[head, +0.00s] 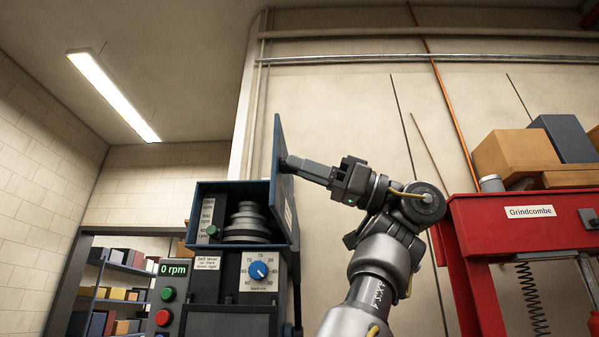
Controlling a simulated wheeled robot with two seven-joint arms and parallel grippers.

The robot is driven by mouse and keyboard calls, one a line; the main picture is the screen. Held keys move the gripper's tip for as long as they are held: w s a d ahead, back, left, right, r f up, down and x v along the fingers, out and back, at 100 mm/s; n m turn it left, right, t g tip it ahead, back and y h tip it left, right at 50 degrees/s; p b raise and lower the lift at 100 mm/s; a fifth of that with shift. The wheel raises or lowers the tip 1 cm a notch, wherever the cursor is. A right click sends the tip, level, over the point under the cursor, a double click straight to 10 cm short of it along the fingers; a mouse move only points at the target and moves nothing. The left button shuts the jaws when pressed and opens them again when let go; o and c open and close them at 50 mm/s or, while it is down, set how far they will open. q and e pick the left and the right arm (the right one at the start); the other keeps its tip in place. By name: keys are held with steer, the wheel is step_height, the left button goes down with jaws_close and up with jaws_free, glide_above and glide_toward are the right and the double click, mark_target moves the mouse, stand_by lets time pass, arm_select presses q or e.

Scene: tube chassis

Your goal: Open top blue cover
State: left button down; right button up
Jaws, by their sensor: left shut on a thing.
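The top blue cover (284,192) stands upright at the right side of the blue-edged machine head (196,212), swung up from the opening. Its outer face is turned to the right and carries a small white label. The open compartment shows a grey stepped pulley (247,221). My left gripper (288,164) reaches in from the right and is shut on the cover at its outer face. The exact part between the fingertips is too small to tell. My right gripper is not in view.
Below the compartment are a blue dial (259,271) and a control box (167,304) with green and red buttons, reading 0 rpm. A red press frame (470,225) with boxes on top stands at the right. Shelves (118,275) show through a doorway at the left.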

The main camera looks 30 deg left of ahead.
arm_select(q)
steer(key=shift+w+d+f, duration=0.15)
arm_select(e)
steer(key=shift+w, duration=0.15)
arm_select(q)
steer(key=c, duration=1.1)
jaws_free()
